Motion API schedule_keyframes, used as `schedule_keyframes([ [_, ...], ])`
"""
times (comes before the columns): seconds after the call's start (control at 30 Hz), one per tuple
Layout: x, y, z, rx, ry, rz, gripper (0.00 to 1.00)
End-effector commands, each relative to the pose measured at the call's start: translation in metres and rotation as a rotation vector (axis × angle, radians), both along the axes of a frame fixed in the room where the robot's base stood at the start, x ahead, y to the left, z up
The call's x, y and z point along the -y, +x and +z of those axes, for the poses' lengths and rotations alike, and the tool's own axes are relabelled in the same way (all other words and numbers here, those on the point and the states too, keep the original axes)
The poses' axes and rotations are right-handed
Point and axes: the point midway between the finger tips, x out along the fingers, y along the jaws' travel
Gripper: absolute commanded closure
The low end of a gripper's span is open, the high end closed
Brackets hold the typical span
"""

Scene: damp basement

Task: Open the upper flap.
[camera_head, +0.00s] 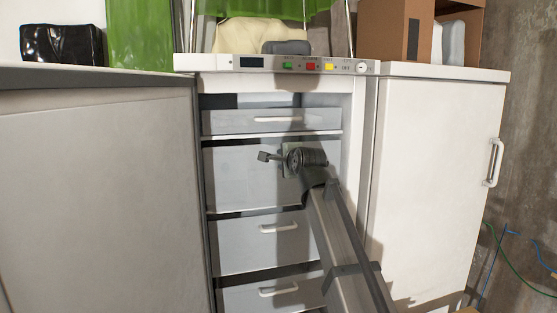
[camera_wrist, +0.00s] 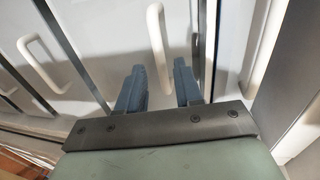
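The upper flap (camera_head: 240,122) is a narrow grey front at the top of the open white freezer. It looks closed, and its pale handle (camera_head: 278,119) is in plain sight. My gripper (camera_head: 265,157) is just below it, in front of the taller second front (camera_head: 230,178), whose handle I cannot see in the head view. In the wrist view my gripper (camera_wrist: 160,88) has its two blue-grey fingers apart. A white handle (camera_wrist: 156,40) reaches down between them; I cannot tell which front it belongs to or whether the fingers touch it.
Lower drawers (camera_head: 240,242) stay in the freezer below. The freezer door (camera_head: 435,160) stands swung open on the right. A pale cabinet (camera_head: 95,190) stands close on the left. The control panel (camera_head: 310,65) runs above the opening.

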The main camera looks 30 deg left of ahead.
Motion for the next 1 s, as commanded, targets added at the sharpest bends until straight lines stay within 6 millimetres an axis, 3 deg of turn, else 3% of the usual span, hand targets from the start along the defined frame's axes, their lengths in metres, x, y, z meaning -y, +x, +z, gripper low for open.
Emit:
schedule_keyframes([
  [0.3, -0.032, 0.032, -0.008, 0.001, -0.001, 0.0, 0.65],
  [0.8, -0.039, 0.038, -0.011, 0.001, 0.0, 0.0, 0.65],
  [1.0, -0.039, 0.038, -0.011, 0.001, 0.0, 0.0, 0.83],
])
